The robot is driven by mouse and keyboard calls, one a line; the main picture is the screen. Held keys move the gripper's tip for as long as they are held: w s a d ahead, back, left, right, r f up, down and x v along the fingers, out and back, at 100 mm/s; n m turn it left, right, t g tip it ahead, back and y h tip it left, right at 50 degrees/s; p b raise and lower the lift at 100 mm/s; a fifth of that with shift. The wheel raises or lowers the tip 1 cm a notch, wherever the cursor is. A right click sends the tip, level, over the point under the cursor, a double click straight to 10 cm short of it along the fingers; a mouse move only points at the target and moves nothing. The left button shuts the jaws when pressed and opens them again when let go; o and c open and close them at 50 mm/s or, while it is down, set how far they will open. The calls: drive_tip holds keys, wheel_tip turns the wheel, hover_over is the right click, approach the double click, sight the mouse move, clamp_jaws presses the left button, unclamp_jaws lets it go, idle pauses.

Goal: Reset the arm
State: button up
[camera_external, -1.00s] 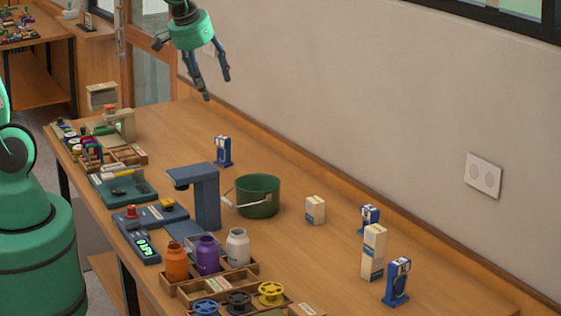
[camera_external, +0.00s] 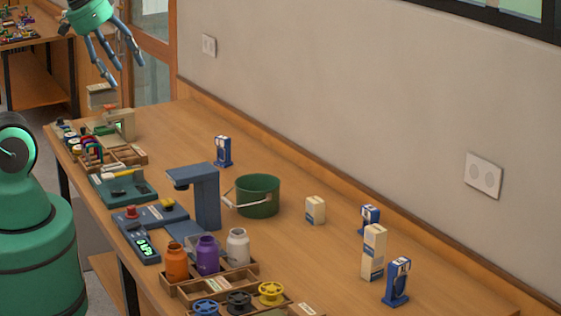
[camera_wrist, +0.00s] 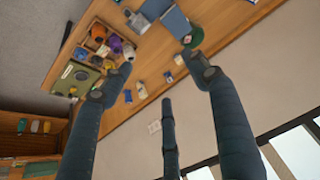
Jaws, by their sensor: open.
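My gripper (camera_external: 119,68) is up in the air at the top left of the external view, above the far left end of the workbench (camera_external: 290,245). Its dark fingers are spread apart with nothing between them. The wrist view shows the open fingers (camera_wrist: 165,85) reaching in from the bottom, with the bench tilted beyond them. No finger touches anything on the bench.
A green bucket (camera_external: 257,196) stands by a blue-grey stand (camera_external: 205,195). Orange, purple (camera_external: 207,254) and white jars sit in a wooden tray. Blue dispensers (camera_external: 397,282) and cream cartons (camera_external: 373,252) stand to the right. The bench's back strip is mostly clear, along the wall.

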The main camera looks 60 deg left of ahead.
wheel_tip(320, 180, down, 4)
drive_tip(key=b, duration=0.4)
idle(0.3)
idle(1.2)
